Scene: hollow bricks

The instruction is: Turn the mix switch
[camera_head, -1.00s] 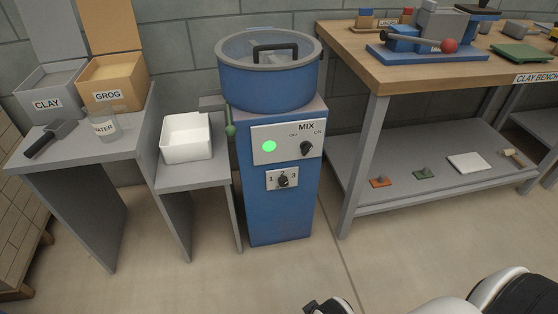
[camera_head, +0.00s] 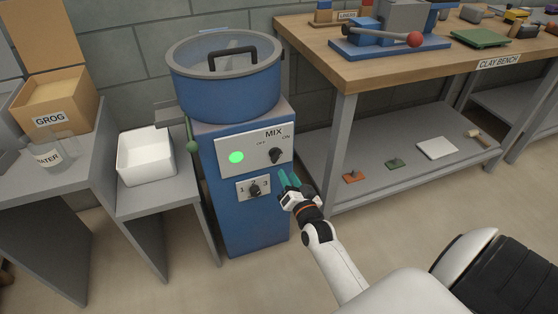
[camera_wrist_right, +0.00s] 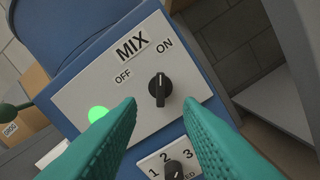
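The mix switch (camera_head: 275,156) is a black knob on the white MIX panel (camera_head: 203,155) of the blue mixer. In the right wrist view the knob (camera_wrist_right: 160,90) stands ahead, between the fingers in the picture, and its pointer is turned toward the ON label (camera_wrist_right: 164,46). A round green light (camera_head: 236,157) glows left of it. My right gripper (camera_head: 289,179) is just right of and below the knob in the head view. Its teal fingers are spread with nothing between them; they also show in the wrist view (camera_wrist_right: 160,106). My left gripper is not in view.
A numbered dial (camera_head: 254,189) sits below the MIX panel. A lidded blue drum (camera_head: 225,92) tops the mixer. A white bin (camera_head: 146,156) stands on a grey stand at left. The clay bench (camera_head: 365,68) is close at right, its leg near my right arm.

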